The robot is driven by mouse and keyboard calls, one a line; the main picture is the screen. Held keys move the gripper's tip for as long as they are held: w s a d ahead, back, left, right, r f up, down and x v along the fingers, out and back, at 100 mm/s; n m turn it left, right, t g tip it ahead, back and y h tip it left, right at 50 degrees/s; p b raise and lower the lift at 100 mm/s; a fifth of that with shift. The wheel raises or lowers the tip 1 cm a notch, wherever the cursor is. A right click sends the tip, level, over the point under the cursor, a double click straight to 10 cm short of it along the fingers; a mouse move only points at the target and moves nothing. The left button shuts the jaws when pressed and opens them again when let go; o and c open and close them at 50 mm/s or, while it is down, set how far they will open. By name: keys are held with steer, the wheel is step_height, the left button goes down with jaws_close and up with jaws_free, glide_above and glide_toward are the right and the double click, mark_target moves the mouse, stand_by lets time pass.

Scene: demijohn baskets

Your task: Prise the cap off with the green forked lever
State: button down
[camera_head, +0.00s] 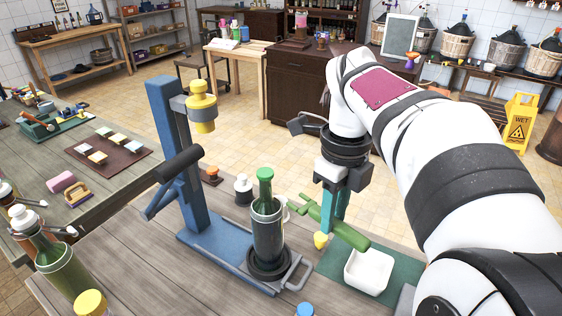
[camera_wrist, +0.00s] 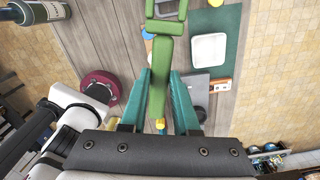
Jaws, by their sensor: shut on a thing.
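A dark bottle (camera_head: 267,225) with a green cap (camera_head: 265,175) stands upright in a round black holder on the base of a blue stand. My gripper (camera_head: 335,212), with teal fingers, is to the right of the bottle and shut on the green forked lever (camera_head: 352,237). The lever slants in the head view, its forked end to the left, near the bottle's right side and lower in the picture than the cap. In the wrist view the lever (camera_wrist: 160,80) runs between the fingers, fork at the top edge. I cannot tell whether it touches the bottle.
The blue stand (camera_head: 165,120) rises left of the bottle, with a yellow-topped head and a black handle. A white tray (camera_head: 369,271) lies on a green mat (camera_head: 405,265) at right. A small white bottle (camera_head: 243,189) stands behind. A capped green bottle (camera_head: 60,265) is at front left.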

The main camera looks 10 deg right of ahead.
mark_target(308, 205)
steer(key=shift+w+a, duration=0.45)
steer(key=shift+w, duration=0.35)
steer(key=shift+w+a, duration=0.5)
steer(key=shift+w, duration=0.35)
steer(key=shift+w+a, duration=0.45)
steer(key=shift+w, duration=0.35)
steer(key=shift+w+a+r, duration=0.1)
steer(key=shift+w+a, duration=0.3)
steer(key=shift+w, duration=0.25)
stand_by(0.7)
steer(key=shift+f, duration=0.2)
stand_by(0.4)
steer(key=shift+s+d, duration=0.6)
steer(key=shift+s, duration=0.45)
steer(key=shift+s+d, duration=0.55)
steer(key=shift+s, duration=0.45)
steer(key=shift+s+d, duration=0.6)
steer(key=shift+s, duration=0.45)
